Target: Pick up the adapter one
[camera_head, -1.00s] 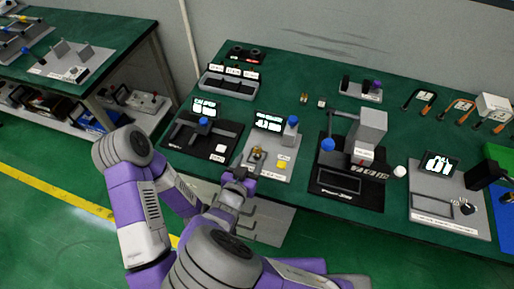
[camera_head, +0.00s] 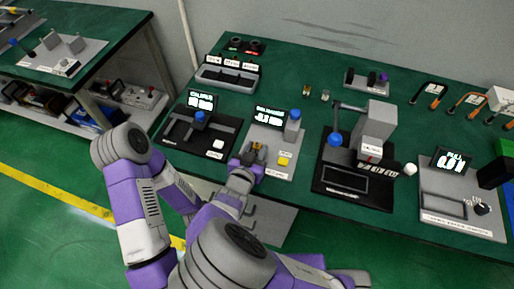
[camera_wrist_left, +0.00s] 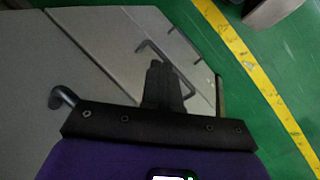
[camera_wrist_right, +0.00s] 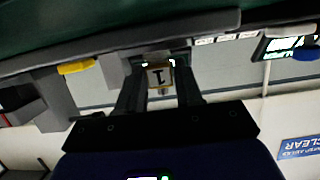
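The adapter one (camera_wrist_right: 160,76), a small pale block marked "1", sits between the fingers in the right wrist view. In the head view it is a small gold-brown piece (camera_head: 257,148) at a grey station, partly hidden by my gripper. My right gripper (camera_head: 252,162) reaches in over the table's front edge with its fingers spread on both sides of the adapter. It also shows in the right wrist view (camera_wrist_right: 160,88), where the fingers look apart. My left gripper (camera_wrist_left: 162,75) shows with its fingers together and empty, below the table among grey panels with handles.
A yellow button (camera_head: 284,161) and a blue-topped post (camera_head: 293,122) stand close to the right of the gripper. A black station (camera_head: 185,142) is on the left, a press-like machine (camera_head: 372,133) on the right. Two small pieces (camera_head: 306,89) stand on bare green table behind.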

